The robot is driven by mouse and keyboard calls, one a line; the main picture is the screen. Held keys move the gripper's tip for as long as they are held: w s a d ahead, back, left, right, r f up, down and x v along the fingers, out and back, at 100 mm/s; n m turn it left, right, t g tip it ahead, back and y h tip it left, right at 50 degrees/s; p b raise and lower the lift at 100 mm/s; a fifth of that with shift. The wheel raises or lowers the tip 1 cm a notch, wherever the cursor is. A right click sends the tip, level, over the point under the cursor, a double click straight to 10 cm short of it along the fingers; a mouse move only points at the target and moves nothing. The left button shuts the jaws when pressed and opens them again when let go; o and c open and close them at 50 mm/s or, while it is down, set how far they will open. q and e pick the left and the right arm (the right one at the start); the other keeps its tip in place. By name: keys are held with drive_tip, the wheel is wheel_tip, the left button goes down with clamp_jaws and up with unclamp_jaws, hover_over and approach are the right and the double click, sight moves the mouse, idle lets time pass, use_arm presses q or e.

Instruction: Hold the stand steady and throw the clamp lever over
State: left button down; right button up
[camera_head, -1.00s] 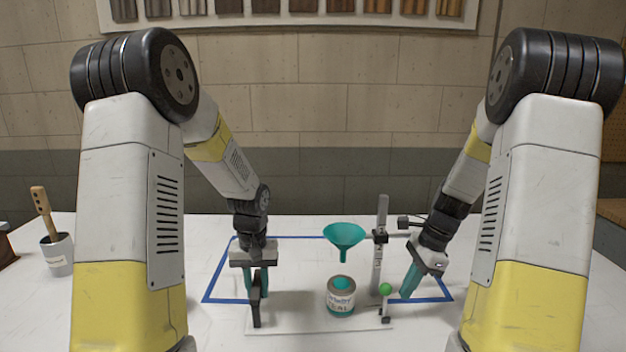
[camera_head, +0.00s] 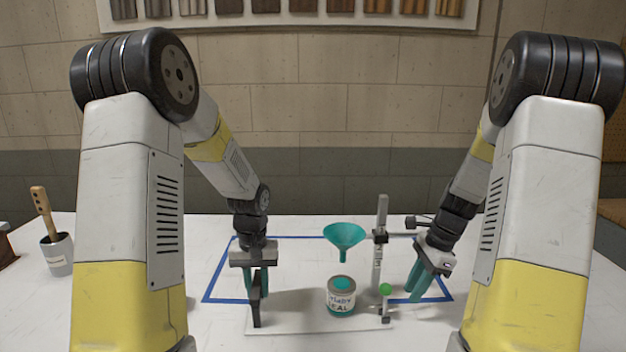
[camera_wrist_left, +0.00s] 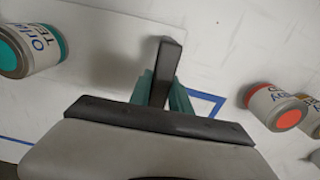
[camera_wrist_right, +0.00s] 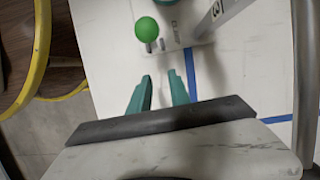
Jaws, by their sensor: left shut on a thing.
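The stand has a white base plate (camera_head: 300,325), an upright grey post (camera_head: 382,222) and a dark handle post (camera_head: 256,302) at its left. My left gripper (camera_head: 257,284) is shut on the handle post, which also shows in the left wrist view (camera_wrist_left: 165,62). The clamp lever with its green ball knob (camera_head: 385,289) stands at the right of the plate; the knob shows at the top of the right wrist view (camera_wrist_right: 147,29). My right gripper (camera_head: 414,290) is open and empty, to the right of the knob and apart from it. Its teal fingers (camera_wrist_right: 159,88) point toward the lever.
A teal funnel (camera_head: 344,236) hangs from the post above a teal-labelled can (camera_head: 341,297) on the plate. Blue tape (camera_head: 219,270) outlines an area around the stand. A cup with a wooden-handled tool (camera_head: 58,254) stands far left. An orange-topped can (camera_wrist_left: 277,108) shows in the left wrist view.

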drive_tip(key=shift+r, duration=0.15)
drive_tip(key=shift+o, duration=0.3)
drive_tip(key=v, duration=1.1)
drive_tip(key=o, duration=0.5)
drive_tip(key=shift+d+r, duration=0.2)
drive_tip(key=shift+r, duration=0.15)
drive_tip(key=shift+o, duration=0.2)
drive_tip(key=n+h, duration=0.2)
drive_tip(key=n, duration=1.8)
approach(387, 284)
drive_tip(key=f, duration=0.4)
drive_tip(key=a+f, duration=0.1)
drive_tip(key=f, duration=0.6)
drive_tip(key=shift+s+a+f, duration=0.15)
drive_tip(key=shift+s+f, duration=0.05)
drive_tip(key=shift+f, duration=0.15)
clamp_jaws()
